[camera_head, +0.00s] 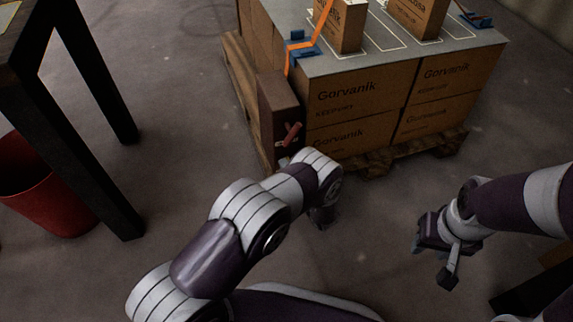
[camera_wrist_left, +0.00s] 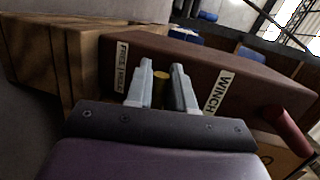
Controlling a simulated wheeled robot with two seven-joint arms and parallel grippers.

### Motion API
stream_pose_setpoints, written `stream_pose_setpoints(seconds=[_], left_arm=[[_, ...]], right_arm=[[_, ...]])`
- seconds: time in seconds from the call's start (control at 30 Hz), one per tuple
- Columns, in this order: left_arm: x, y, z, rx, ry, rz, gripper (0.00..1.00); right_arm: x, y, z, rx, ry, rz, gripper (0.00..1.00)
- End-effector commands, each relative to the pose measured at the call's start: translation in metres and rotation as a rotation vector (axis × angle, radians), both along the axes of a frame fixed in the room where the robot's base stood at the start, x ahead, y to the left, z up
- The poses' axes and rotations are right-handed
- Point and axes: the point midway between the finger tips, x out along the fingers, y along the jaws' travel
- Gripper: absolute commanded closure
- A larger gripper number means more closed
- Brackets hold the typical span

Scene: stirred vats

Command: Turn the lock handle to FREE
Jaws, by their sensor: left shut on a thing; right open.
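A brown winch box (camera_head: 279,108) stands against the pallet's front left corner, and it fills the middle of the left wrist view (camera_wrist_left: 215,62). Its face carries a label reading FREE and HOLD (camera_wrist_left: 122,67) and a WINCH label (camera_wrist_left: 219,93). My left gripper (camera_wrist_left: 163,75) is shut on a small brass-coloured piece, the lock handle (camera_wrist_left: 160,88), between these labels. The fingers hide most of it, so I cannot tell which way it points. In the head view my left arm covers this gripper. My right gripper (camera_head: 432,236) is open and empty over the floor at right.
A red crank handle (camera_head: 291,132) sticks out of the box near my left gripper, also at right in the wrist view (camera_wrist_left: 288,130). Cartons (camera_head: 360,92) stand on a wooden pallet (camera_head: 376,163), with an orange strap (camera_head: 322,25) over them. A dark table (camera_head: 93,70) and red bin (camera_head: 45,190) are at left.

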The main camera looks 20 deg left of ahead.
Motion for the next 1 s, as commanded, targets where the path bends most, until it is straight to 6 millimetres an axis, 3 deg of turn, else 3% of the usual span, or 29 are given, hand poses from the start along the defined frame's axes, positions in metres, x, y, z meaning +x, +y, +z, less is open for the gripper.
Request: stream_pose_setpoints(seconds=[0.6,1.0], left_arm=[[0.001,-0.002,-0.007,-0.452,-0.302,-0.001,1.00],[0.002,-0.004,-0.010,-0.608,-0.408,-0.002,1.00]], right_arm=[[0.000,0.000,0.026,0.000,0.000,0.000,0.57],[0.000,0.000,0.030,0.000,0.000,0.000,0.57]])
